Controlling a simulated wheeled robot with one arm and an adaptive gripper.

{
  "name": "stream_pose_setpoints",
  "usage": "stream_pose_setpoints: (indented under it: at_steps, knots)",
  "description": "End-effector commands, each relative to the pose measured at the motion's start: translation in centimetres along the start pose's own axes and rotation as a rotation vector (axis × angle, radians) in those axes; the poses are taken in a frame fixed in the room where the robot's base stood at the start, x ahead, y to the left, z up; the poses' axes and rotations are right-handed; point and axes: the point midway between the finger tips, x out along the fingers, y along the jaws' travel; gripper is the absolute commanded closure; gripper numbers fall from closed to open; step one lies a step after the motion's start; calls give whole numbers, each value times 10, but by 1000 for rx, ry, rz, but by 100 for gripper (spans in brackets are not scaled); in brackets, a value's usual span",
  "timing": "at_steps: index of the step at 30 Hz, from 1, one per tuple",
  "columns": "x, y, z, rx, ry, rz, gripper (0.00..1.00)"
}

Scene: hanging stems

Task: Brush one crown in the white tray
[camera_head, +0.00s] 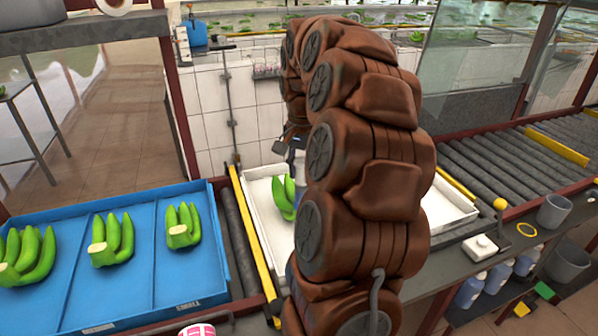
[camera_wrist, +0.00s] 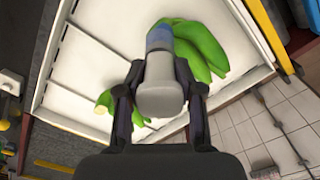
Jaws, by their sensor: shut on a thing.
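The white tray (camera_head: 262,212) stands in the middle of the head view, partly hidden behind my arm. Green bananas (camera_head: 281,196) show in it left of the arm. In the wrist view, the white tray (camera_wrist: 85,65) holds a larger green bunch (camera_wrist: 205,48) beyond the tool and a smaller bunch (camera_wrist: 108,100) to the left, with a pale cut crown (camera_wrist: 100,109). My gripper (camera_wrist: 158,88) is shut on a pale grey and blue tool (camera_wrist: 160,95) above the tray. The tool overlaps the larger bunch in the picture; its far end is unclear, and I cannot tell whether it touches.
A blue tray (camera_head: 140,270) with several banana bunches lies at the left. A yellow rail (camera_head: 250,230) and rollers run between the trays. A tiled wall (camera_head: 235,110) rises behind.

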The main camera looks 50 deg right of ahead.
Motion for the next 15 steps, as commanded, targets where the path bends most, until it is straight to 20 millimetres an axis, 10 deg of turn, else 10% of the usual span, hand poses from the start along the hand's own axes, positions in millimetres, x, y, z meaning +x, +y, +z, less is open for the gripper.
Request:
stream_pose_setpoints:
  at_steps: [15]
  knots:
    - [-8, 8, -9, 1, 4, -2, 100]
